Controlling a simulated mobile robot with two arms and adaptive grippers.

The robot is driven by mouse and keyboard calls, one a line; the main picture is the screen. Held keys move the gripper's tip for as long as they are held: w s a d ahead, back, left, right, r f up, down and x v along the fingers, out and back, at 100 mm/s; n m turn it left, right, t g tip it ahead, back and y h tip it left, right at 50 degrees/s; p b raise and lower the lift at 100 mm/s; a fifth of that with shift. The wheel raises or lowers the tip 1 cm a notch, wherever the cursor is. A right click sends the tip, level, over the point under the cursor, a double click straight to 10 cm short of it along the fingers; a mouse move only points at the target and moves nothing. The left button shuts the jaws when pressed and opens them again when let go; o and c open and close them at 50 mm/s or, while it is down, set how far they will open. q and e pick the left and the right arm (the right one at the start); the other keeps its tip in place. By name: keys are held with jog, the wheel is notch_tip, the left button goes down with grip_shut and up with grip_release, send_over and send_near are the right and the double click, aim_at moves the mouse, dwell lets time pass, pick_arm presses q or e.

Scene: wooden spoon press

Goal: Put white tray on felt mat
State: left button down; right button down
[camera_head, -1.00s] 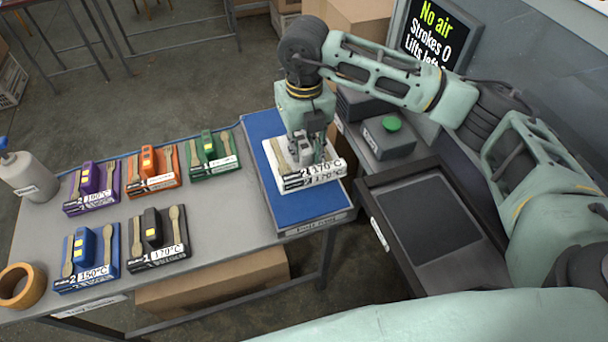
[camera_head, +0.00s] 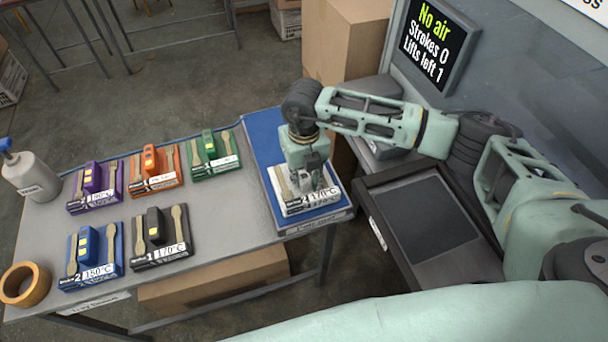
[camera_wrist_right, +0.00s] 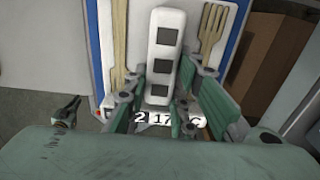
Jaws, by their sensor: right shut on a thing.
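The white tray (camera_head: 318,205) is at the blue felt mat (camera_head: 263,135), over the mat's near end. Its label reads 2 and 170°C. My right gripper (camera_head: 305,187) is above the tray, pointing down, shut on it. In the right wrist view, the gripper (camera_wrist_right: 157,112) closes around the tray's white raised handle (camera_wrist_right: 165,60), which has dark squares, with a wooden spoon-like piece on the left and a fork (camera_wrist_right: 213,25) on the right. I cannot tell whether the tray touches the mat. My left gripper is not in view.
Purple (camera_head: 95,187), orange (camera_head: 153,170), green (camera_head: 213,152), blue (camera_head: 90,255) and black (camera_head: 160,237) trays stand on the grey table to the left. A bottle (camera_head: 30,177) and a tan ring (camera_head: 24,285) are at the far left. A dark press drawer (camera_head: 425,220) is open on the right.

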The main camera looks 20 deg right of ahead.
aim_at(304, 175)
jog(key=shift+f, duration=0.15)
jog(key=c, duration=1.5)
grip_release()
jog(key=shift+r, duration=0.4)
notch_tip(304, 175, up, 12)
jog(key=shift+f+b, duration=0.2)
jog(key=shift+b, duration=0.7)
